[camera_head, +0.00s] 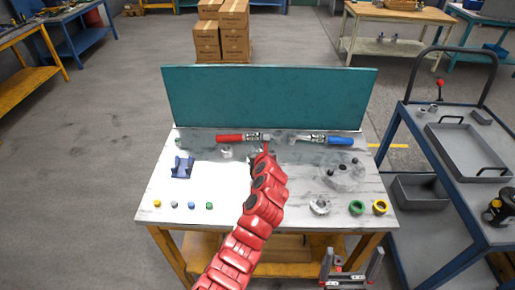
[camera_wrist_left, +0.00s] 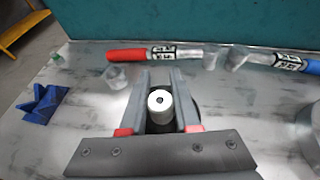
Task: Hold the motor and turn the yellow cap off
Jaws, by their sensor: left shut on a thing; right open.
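My left gripper (camera_wrist_left: 159,82), its arm crossing the middle of the workbench in the head view, is shut on a light metal cylinder (camera_wrist_left: 160,107) with a hole in its top. Whether this is part of the motor I cannot tell. The arm mostly hides it in the head view. A small yellow cap-like piece (camera_head: 157,203) lies at the front left, and a yellow ring (camera_head: 380,207) at the front right. A silvery round body with dark knobs (camera_head: 342,172) sits right of centre. My right gripper (camera_head: 351,263) is open and empty, below the bench's front right edge.
A red-handled tool (camera_head: 232,138) and a blue-handled tool (camera_head: 338,140) lie along the back. A blue bracket (camera_head: 182,167) stands at left. Several small caps line the front left; a silver ring (camera_head: 319,207) and green ring (camera_head: 357,208) lie front right. A cart (camera_head: 440,180) stands right.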

